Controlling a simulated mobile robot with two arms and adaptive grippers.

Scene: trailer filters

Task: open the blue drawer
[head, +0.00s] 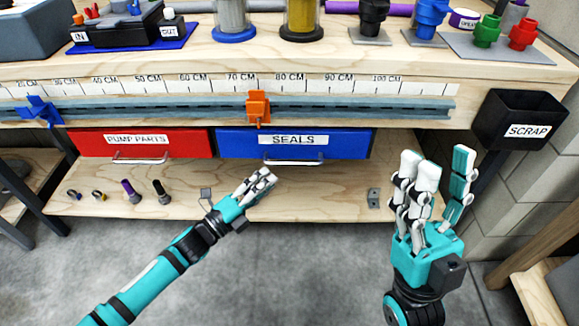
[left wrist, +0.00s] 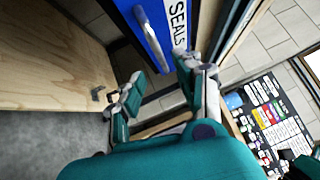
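The blue drawer (head: 345,150), labelled SEALS, sits under the bench top at the middle and looks shut. Its light metal handle (head: 294,162) runs along the lower edge of its front. My left gripper (head: 262,180) is just below and left of this handle in the head view, with no visible contact. In the left wrist view its fingers (left wrist: 168,95) are spread and empty, with the blue drawer front (left wrist: 177,65) and handle (left wrist: 153,38) beyond them. My right gripper (head: 440,168) is open and empty, fingers upward, right of the drawer.
A red drawer (head: 100,146) labelled PUMP PARTS adjoins on the left. A lower wooden shelf (head: 320,195) lies beneath, with several small parts at its left. A black SCRAP bin (head: 520,118) hangs at the right. An orange slider (head: 258,108) sits on the rail above.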

